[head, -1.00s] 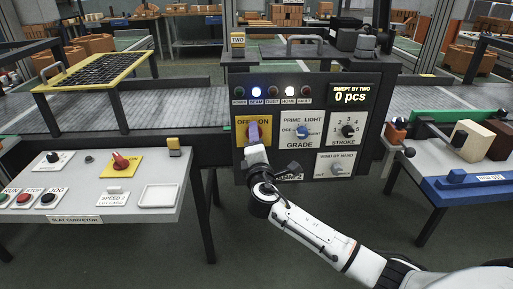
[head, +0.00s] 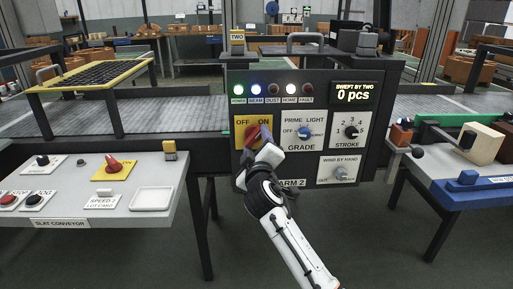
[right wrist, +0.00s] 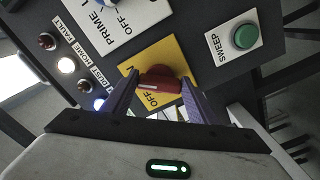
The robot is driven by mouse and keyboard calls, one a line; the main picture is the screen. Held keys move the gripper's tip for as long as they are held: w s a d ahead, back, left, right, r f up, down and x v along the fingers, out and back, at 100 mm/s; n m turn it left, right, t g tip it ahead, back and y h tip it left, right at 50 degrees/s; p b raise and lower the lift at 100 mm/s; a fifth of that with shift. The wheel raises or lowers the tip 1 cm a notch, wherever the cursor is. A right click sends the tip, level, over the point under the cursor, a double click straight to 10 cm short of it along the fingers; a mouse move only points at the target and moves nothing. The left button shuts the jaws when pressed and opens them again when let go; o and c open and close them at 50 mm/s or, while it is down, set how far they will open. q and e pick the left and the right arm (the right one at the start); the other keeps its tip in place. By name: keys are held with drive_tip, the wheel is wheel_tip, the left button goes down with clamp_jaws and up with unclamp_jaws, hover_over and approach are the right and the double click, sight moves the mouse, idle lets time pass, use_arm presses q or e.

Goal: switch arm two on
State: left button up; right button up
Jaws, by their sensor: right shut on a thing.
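The arm 2 panel (head: 310,100) stands in the middle of the head view. Its yellow OFF/ON plate (head: 240,124) is at the left and carries a red rotary knob (head: 252,134). In the right wrist view the two purple-grey fingers (right wrist: 157,94) are shut on the red knob (right wrist: 158,78), one on each side. The leftmost lamp (head: 238,89) is lit green. My left gripper is not in view.
The beam lamp (head: 256,89) is blue and the home lamp (head: 291,89) white. Grade knob (head: 304,132), stroke knob (head: 351,132) and hand-wind knob (head: 340,173) are to the right. A green sweep button (right wrist: 244,37) is near the gripper. The slat conveyor desk (head: 165,215) is at left.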

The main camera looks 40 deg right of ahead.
drive_tip(key=shift+f+m+b, duration=0.1)
drive_tip(key=shift+m+b, duration=0.2)
drive_tip(key=shift+m, duration=0.6)
drive_tip(key=o, duration=1)
drive_tip(key=shift+o, duration=0.2)
drive_tip(key=v, duration=1)
drive_tip(key=shift+s, duration=0.15)
drive_tip(key=shift+a, duration=0.1)
